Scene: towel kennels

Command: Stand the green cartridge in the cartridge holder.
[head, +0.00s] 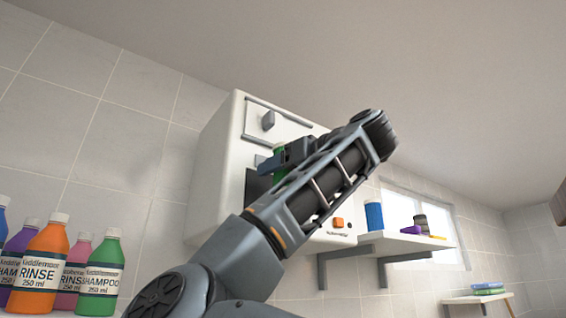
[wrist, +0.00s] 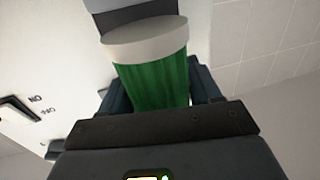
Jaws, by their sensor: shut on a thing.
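The green cartridge (wrist: 152,82) has a pale grey end cap and ribbed green sides. My gripper (wrist: 160,92) is shut on it, with a dark finger on either side. In the head view a little of the green cartridge (head: 279,174) shows beside my gripper (head: 270,164), in front of a white wall-mounted unit (head: 215,170). A dark opening (head: 256,187) in the unit's front lies just below the gripper and is partly covered by my arm. I cannot tell if this opening is the cartridge holder, nor whether the cartridge touches it.
An orange rinse bottle (head: 40,270), a green shampoo bottle (head: 102,278) and others stand at the lower left. A wall shelf (head: 395,242) right of the unit bears a blue cylinder (head: 374,216) and small items. An ON/OFF switch (wrist: 18,115) shows in the wrist view.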

